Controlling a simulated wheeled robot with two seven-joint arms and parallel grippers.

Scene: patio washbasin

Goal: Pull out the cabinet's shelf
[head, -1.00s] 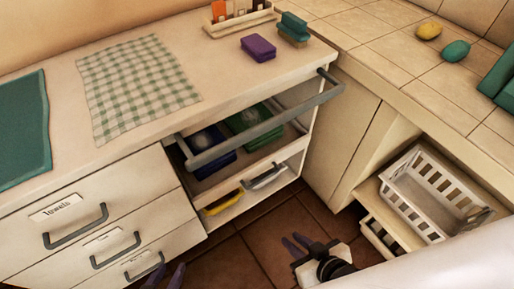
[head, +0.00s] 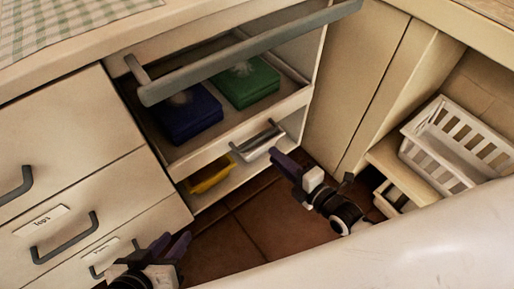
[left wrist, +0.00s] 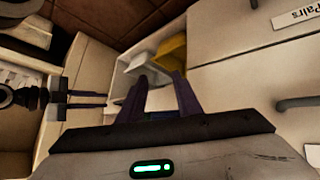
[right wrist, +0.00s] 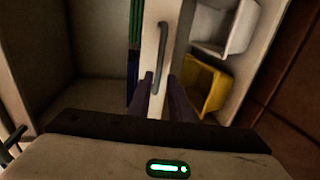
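The cabinet's shelf (head: 245,136) has a pale front panel with a small grey handle (head: 257,142), and a blue box (head: 190,112) and a green box (head: 247,82) stand on it. My right gripper (head: 284,160) is just right of the handle in the head view. In the right wrist view its open fingers (right wrist: 163,92) point at the panel, with the lower end of the handle (right wrist: 159,60) lying between them in the picture; contact cannot be told. My left gripper (head: 168,245) is open and empty in front of the lower drawers, low at the left.
A thick grey bar (head: 250,52) crosses the cabinet opening above the shelf. A yellow bin (head: 211,176) sits beneath it. Drawers with handles (head: 68,238) are at left. A white basket (head: 455,142) stands on a low ledge at right. Brown floor lies between.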

